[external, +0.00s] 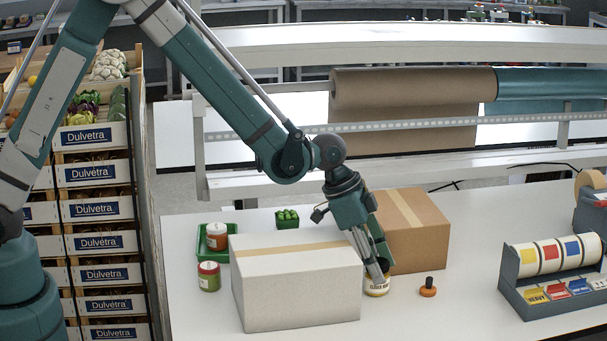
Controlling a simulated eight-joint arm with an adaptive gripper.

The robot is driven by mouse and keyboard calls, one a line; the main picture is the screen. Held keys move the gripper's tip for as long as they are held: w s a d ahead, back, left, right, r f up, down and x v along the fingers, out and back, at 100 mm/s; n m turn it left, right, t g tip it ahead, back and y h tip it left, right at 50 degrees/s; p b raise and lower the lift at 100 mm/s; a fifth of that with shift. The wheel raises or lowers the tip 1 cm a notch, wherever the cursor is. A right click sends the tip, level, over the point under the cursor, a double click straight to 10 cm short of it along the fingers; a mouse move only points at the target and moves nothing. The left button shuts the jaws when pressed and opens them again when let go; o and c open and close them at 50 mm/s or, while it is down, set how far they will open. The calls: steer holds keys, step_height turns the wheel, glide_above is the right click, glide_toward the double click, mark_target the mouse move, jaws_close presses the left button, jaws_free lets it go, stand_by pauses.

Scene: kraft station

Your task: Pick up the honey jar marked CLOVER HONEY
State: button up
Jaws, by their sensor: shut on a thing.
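The honey jar marked CLOVER HONEY (377,290) stands on the white table between the white box and the brown box; its label shows only in part. My gripper (378,277) points down at it and is shut on its upper part. The fingers hide the jar's top, and the white box stands close on its left. I cannot tell whether the jar's base touches the table.
A white box (296,290) and a brown cardboard box (418,232) flank my gripper. An orange stamp with a black handle (428,288) stands to the right. A green-labelled jar (209,276), a green tray (205,250) holding a jar (216,237), and a label dispenser (552,283) are further off.

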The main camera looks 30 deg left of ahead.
steer(key=shift+r, duration=0.1)
steer(key=shift+r+b, duration=0.3)
steer(key=shift+r, duration=4.65)
steer(key=shift+r, duration=0.1)
